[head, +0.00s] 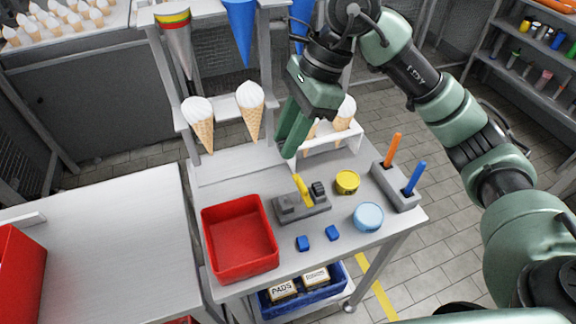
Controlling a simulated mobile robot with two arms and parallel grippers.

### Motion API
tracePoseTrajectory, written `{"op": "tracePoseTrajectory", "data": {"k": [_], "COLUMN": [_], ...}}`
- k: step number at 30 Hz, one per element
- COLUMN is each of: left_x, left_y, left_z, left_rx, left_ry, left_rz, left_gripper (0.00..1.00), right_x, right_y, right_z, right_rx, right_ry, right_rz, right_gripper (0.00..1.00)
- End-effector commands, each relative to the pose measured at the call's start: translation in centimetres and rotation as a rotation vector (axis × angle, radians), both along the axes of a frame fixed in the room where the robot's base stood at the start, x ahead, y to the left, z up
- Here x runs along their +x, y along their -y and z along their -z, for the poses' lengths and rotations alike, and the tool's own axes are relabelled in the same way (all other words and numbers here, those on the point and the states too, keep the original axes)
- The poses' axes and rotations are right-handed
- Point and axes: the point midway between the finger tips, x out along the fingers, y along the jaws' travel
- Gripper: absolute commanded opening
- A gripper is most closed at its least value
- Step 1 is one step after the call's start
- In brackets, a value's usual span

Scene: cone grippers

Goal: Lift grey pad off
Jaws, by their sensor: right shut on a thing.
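My right gripper (290,150) hangs from the upper right over the back of the table, with its green fingers pointing down in front of the shelf. I cannot make out a grey pad for certain. My left gripper is not in view.
A red tray (240,275) is at the table's left. A yellow tin (347,182), a light blue tin (368,217) and a grey holder (397,188) with orange and blue sticks stand right. A white cone rack (338,148) and hanging cones (240,30) crowd the back.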

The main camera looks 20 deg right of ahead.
Motion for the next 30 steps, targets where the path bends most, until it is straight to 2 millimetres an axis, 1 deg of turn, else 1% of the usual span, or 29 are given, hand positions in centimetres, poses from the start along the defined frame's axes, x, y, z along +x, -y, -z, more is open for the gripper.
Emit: {"op": "tracePoseTrajectory", "data": {"k": [1, 3, 9, 30], "left_x": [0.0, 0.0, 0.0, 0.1], "left_y": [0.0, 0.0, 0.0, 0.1], "left_z": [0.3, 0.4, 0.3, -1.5], "left_rx": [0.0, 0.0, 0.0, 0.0], "left_ry": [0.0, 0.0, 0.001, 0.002], "left_rz": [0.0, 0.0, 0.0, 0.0], "left_gripper": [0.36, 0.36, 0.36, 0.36], "right_x": [0.0, 0.1, 0.0, 0.0], "right_y": [0.0, 0.0, 0.0, 0.0], "right_z": [-0.9, -2.0, -3.6, -6.6], "right_rx": [0.0, 0.0, 0.0, 0.0], "right_ry": [0.005, 0.003, 0.0, -0.001], "right_rz": [0.0, 0.0, 0.001, 0.001], "right_gripper": [0.0, 0.0, 0.0, 0.0]}}
